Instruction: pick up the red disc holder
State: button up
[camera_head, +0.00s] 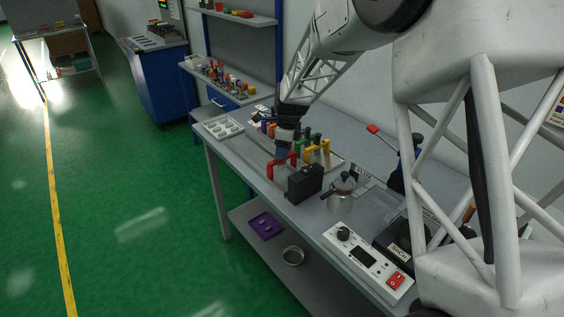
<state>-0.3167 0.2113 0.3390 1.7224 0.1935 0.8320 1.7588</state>
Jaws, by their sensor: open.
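A red bracket-shaped piece (279,164), which looks like the red disc holder, stands on the grey workbench (238,150) near its front edge. It is just left of a black box. My gripper (283,156) reaches down from above, close over and behind the red piece, with its jaws open. The fingertips are small and dark here, and part of the red piece is hidden. I cannot tell whether the fingers touch it or stand around it.
The black box (304,184) and a metal pot (341,192) stand close by on the right. Yellow (317,150) and green holders are behind. A white tray (222,127) lies at the left end. A control box (366,262) is at the front right. The floor on the left is clear.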

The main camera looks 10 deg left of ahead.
jog(key=shift+f, duration=0.45)
grip_shut()
dwell(0.4)
jog(key=shift+r, duration=5)
